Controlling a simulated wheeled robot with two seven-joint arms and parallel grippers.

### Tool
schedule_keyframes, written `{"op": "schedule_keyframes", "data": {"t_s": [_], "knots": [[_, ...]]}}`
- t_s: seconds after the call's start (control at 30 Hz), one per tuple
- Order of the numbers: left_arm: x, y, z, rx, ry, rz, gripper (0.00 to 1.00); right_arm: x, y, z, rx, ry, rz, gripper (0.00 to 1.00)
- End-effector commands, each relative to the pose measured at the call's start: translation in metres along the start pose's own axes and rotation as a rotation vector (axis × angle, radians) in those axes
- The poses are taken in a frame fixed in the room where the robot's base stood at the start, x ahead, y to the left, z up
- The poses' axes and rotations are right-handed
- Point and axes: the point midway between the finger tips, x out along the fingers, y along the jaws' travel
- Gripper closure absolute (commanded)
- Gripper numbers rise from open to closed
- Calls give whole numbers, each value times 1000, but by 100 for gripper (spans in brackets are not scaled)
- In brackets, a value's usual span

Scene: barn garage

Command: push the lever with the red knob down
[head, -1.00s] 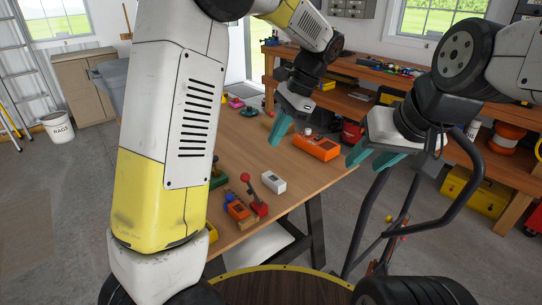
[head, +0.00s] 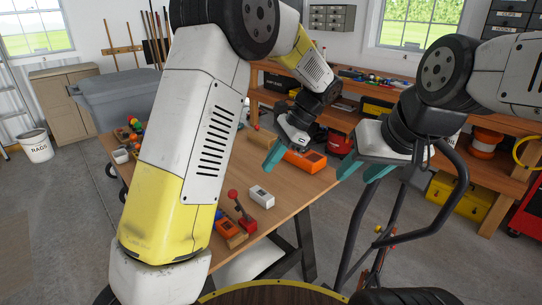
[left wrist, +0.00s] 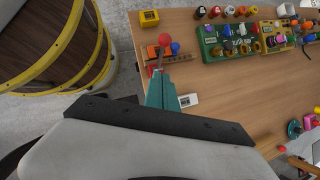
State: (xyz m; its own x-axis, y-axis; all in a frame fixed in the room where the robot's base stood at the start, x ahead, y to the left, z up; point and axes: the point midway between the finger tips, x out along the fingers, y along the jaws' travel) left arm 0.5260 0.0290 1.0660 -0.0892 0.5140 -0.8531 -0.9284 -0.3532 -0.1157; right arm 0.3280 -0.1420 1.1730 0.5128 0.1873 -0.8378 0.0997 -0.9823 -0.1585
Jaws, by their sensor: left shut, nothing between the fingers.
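The lever with the red knob (head: 233,194) stands on a red base (head: 246,223) near the table's front edge. The lever stands up, tilted a little. In the left wrist view the red knob (left wrist: 164,39) lies just beyond my teal fingertips. My left gripper (head: 272,157) is shut and empty, above the table, up and to the right of the knob in the head view. In the left wrist view, its fingers (left wrist: 158,78) hide part of what lies below; whether they touch the lever cannot be told. My right gripper (head: 365,168) has its fingers apart, right of the table.
A white box (head: 262,196) sits right of the lever, and an orange device (head: 305,161) lies farther back. An orange block (head: 227,228) is left of the lever base. A green board (left wrist: 230,40) with colored parts is on the table.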

Motion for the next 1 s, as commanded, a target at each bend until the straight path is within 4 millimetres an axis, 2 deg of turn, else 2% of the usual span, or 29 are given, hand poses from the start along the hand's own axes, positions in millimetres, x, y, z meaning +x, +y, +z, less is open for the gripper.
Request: {"op": "schedule_keyframes", "data": {"t_s": [0.2, 0.3, 0.4, 0.63, 1.0], "knots": [[49, 1, 1, 2, -4, 3, 100, 0, 0, 0, 0, 0, 0, 60], [69, 1, 1, 2, -2, 3, 100, 0, 0, 0, 0, 0, 0, 60], [78, 0, 14, 0, 0, 1, 100, 0, 0, 0, 0, 0, 0, 60], [92, 1, 27, 0, 0, 1, 100, 0, 0, 0, 0, 0, 0, 60], [93, 0, 28, 1, 1, 0, 100, 0, 0, 0, 0, 0, 0, 60]]}}
